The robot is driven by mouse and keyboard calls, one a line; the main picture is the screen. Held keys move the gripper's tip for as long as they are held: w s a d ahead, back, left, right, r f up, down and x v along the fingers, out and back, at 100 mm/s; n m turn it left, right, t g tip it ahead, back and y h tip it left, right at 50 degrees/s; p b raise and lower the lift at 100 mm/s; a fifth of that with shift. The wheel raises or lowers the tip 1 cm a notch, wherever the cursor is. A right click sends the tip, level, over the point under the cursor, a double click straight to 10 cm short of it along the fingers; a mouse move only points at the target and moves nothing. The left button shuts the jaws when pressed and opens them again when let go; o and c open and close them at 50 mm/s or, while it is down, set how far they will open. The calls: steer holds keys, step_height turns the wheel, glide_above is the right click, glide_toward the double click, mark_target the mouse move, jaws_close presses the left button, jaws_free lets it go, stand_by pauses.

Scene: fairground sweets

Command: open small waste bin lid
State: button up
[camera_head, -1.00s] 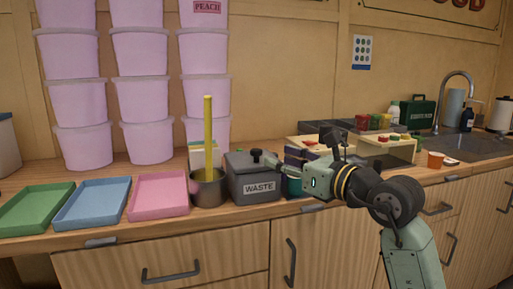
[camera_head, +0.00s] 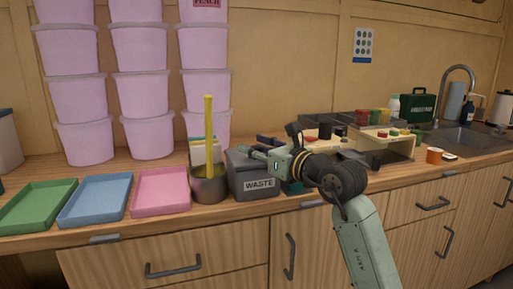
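The small waste bin (camera_head: 257,187) is a dark grey box with a white WASTE label on its front. It stands on the wooden counter, right of a metal pot. Part of its lid (camera_head: 238,158) shows at the left and looks closed; the rest, with the knob, is hidden by my gripper. My gripper (camera_head: 260,148) reaches in from the right, with its fingers over the bin's top. I cannot tell whether the fingers touch the knob or how far apart they are.
The metal pot (camera_head: 208,190) with an upright yellow stick stands close to the bin's left side. Pink (camera_head: 161,203), blue and green trays lie further left. Stacked pink tubs (camera_head: 149,139) stand behind. A wooden holder (camera_head: 385,156) and the sink are to the right.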

jaws_close()
stand_by(0.6)
